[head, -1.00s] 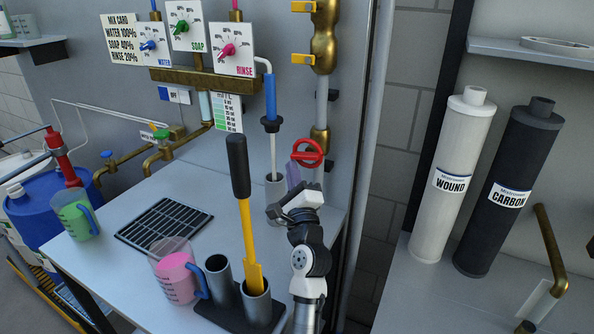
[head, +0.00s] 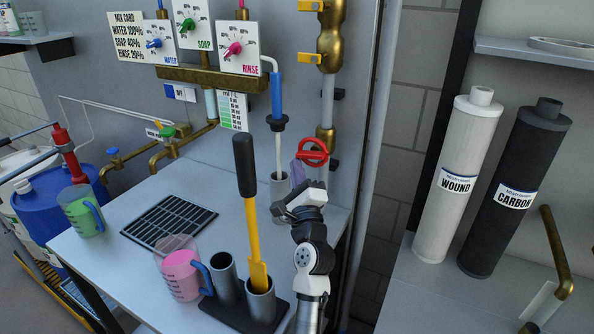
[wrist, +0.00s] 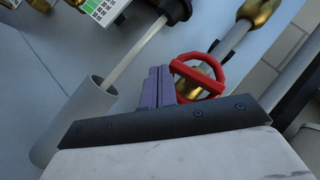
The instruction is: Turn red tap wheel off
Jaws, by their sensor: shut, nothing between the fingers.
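The red tap wheel (head: 313,153) sits on a brass fitting on the vertical pipe at the back right of the bench. In the wrist view the red wheel (wrist: 199,75) shows just beyond and to the right of my fingertips. My gripper (head: 298,172) is shut and empty, with its purple fingers together; they also show in the wrist view (wrist: 158,85). The fingers stand in front of the wheel and overlap its left edge in the wrist view. I cannot tell whether they touch it.
A grey cylinder (wrist: 85,115) under a thin spout stands left of my fingers. Brass pipework (head: 326,60) rises above the wheel. A black drain grid (head: 168,221) lies left.

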